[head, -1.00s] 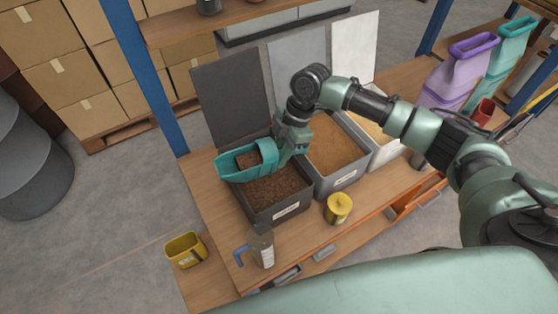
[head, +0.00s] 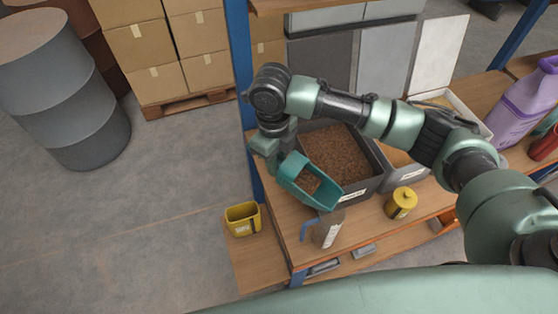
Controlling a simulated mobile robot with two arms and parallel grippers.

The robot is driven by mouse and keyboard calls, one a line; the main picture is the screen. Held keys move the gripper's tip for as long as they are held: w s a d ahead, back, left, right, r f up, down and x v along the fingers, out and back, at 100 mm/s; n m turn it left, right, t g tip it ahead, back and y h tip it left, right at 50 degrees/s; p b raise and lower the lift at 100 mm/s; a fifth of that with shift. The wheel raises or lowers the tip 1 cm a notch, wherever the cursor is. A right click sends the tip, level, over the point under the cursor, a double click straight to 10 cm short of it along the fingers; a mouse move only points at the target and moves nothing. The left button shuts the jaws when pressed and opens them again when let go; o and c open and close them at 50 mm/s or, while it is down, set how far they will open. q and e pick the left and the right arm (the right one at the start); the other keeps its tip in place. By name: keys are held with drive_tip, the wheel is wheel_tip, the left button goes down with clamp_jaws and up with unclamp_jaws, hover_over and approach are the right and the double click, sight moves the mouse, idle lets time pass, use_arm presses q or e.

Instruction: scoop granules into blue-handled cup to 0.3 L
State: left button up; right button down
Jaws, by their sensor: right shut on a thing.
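My right gripper (head: 270,148) is shut on the teal scoop (head: 322,192), near the left side of the dark bin. Brown granules (head: 306,181) lie in the scoop, whose front end points down and to the right in the picture. The clear cup (head: 328,234) with a blue handle stands on the bench just below the scoop's lip in the picture. Its handle is to the left and a pale label is on its side. The scoop overlaps the cup's top, so I cannot tell what is inside. My left gripper is not in view.
The dark bin (head: 358,191) holds brown granules, with further bins on its right. A yellow lidded can (head: 401,203) stands right of the cup. A blue post (head: 240,60) rises behind.

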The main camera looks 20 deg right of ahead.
drive_tip(key=shift+a+r+n, duration=0.1)
drive_tip(key=shift+n, duration=0.2)
drive_tip(key=shift+s+d+r+t+y+b, duration=0.2)
drive_tip(key=shift+r+t+y+b, duration=0.25)
drive_tip(key=shift+r, duration=0.2)
drive_tip(key=shift+s+d+r+t+y+b, duration=0.15)
drive_tip(key=shift+r+t+y+b, duration=0.45)
drive_tip(key=shift+r+b, duration=0.3)
drive_tip(key=shift+s+d+r+t+y+b, duration=0.15)
drive_tip(key=shift+r+t+y+b, duration=0.35)
drive_tip(key=shift+r+b, duration=0.3)
use_arm(q)
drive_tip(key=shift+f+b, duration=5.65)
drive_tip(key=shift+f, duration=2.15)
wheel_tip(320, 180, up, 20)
drive_tip(key=p, duration=1.9)
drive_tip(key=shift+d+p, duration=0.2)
drive_tip(key=shift+p, duration=0.2)
use_arm(e)
drive_tip(key=s+d+r, duration=0.3)
drive_tip(key=s+r, duration=0.1)
drive_tip(key=r, duration=0.4)
drive_tip(key=shift+d, duration=0.25)
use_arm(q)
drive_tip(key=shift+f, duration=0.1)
